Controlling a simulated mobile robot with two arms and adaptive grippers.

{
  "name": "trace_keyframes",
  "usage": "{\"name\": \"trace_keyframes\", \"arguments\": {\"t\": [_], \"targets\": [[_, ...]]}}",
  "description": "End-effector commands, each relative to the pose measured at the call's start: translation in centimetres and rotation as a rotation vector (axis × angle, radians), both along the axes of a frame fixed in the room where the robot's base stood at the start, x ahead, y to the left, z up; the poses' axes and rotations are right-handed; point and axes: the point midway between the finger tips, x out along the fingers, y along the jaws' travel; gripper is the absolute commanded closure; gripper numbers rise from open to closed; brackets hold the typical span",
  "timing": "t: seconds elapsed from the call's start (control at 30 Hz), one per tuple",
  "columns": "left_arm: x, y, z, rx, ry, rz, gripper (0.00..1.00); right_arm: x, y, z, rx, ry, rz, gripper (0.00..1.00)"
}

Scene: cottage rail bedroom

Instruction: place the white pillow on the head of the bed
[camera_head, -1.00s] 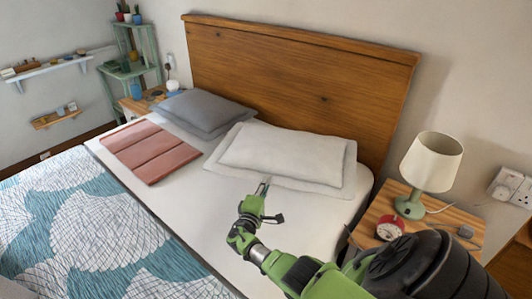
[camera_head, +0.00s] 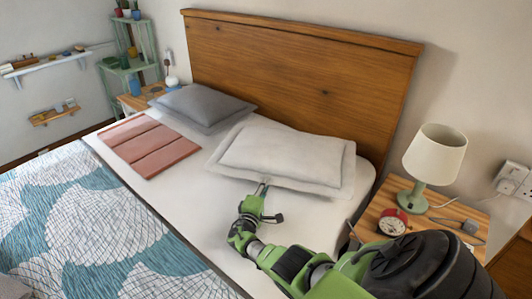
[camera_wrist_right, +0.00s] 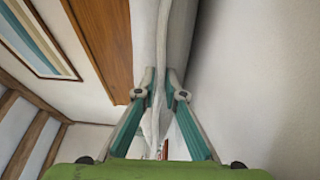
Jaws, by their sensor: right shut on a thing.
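The white pillow (camera_head: 285,152) lies at the head of the bed (camera_head: 300,221), close to the wooden headboard (camera_head: 300,75). My right gripper (camera_head: 263,186) is at its front edge and is shut on that edge. The right wrist view shows the pillow's pale edge (camera_wrist_right: 161,60) pinched between the fingertips (camera_wrist_right: 159,92). The pillow looks slightly tilted, its front edge raised a little off the sheet. My left gripper is not in view.
A grey pillow (camera_head: 203,106) lies left of the white one, with a folded red blanket (camera_head: 148,146) in front of it. A patterned blue cover (camera_head: 95,225) lies over the foot side.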

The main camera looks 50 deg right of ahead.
Motion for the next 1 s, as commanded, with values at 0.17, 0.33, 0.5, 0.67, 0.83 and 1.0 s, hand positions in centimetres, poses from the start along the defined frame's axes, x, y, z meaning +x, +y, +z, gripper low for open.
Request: {"name": "trace_keyframes", "arguments": {"t": [0.17,0.33,0.5,0.67,0.83,1.0], "targets": [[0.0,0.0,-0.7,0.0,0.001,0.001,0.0,0.1,-0.1,-0.3,-0.006,-0.002,0.0,1.0],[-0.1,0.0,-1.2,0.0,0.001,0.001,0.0,0.1,-0.1,-0.7,-0.005,-0.004,0.0,1.0],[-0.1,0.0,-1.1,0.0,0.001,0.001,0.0,0.0,0.0,-0.9,0.001,0.002,0.0,0.74],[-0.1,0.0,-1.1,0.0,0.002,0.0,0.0,-0.1,0.0,-1.0,0.002,0.002,0.0,0.73],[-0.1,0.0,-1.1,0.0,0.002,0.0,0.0,-0.1,0.1,-1.1,0.003,0.004,0.0,0.73],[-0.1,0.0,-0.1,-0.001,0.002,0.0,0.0,-0.1,0.1,-0.3,0.003,0.006,0.0,0.73]]}}
